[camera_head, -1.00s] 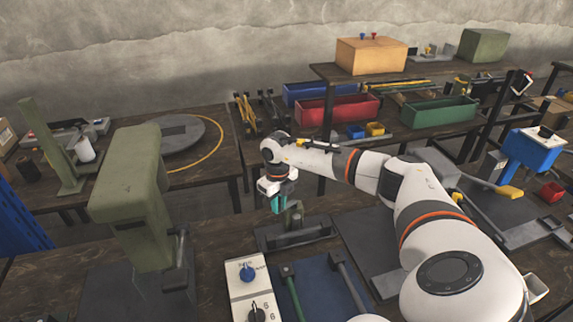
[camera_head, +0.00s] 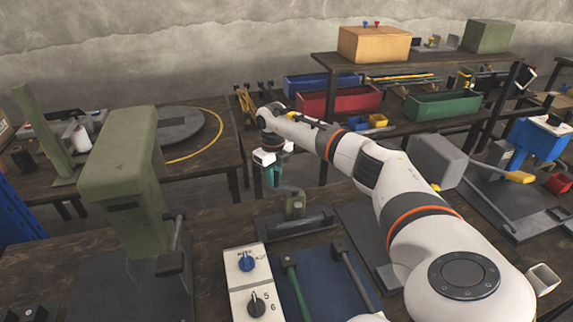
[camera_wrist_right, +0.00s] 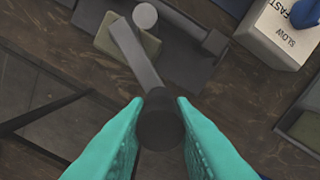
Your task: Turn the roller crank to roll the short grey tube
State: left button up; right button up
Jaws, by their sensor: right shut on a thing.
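The roller is a small green block (camera_head: 295,206) on a dark grey base plate (camera_head: 310,222) on the near bench. My right gripper (camera_head: 273,177) is at its far left side, with teal fingers. In the right wrist view the fingers are shut on the dark round crank handle (camera_wrist_right: 160,124). I cannot make out the short grey tube in either view. My left gripper is not in view.
A green press (camera_head: 122,165) stands left of the roller. A white control box (camera_head: 252,278) with blue and black knobs is in front. A blue mat (camera_head: 318,282) with long-handled tools lies beside it. Red (camera_head: 345,103) and green (camera_head: 440,106) bins stand behind.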

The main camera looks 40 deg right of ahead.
jog(key=shift+w+d+b, duration=0.3)
jog(key=shift+d, duration=0.35)
jog(key=shift+s+d+f, duration=0.1)
jog(key=shift+s+d, duration=0.1)
jog(key=shift+d, duration=0.4)
jog(key=shift+s+d, duration=0.2)
jog(key=shift+d, duration=0.4)
jog(key=o, duration=1)
jog(key=shift+s, duration=0.1)
jog(key=o, duration=0.7)
jog(key=shift+o, duration=0.2)
jog(key=shift+a, duration=0.1)
notch_tip(320, 180, up, 7)
jog(key=p, duration=0.5)
jog(key=shift+p, duration=0.3)
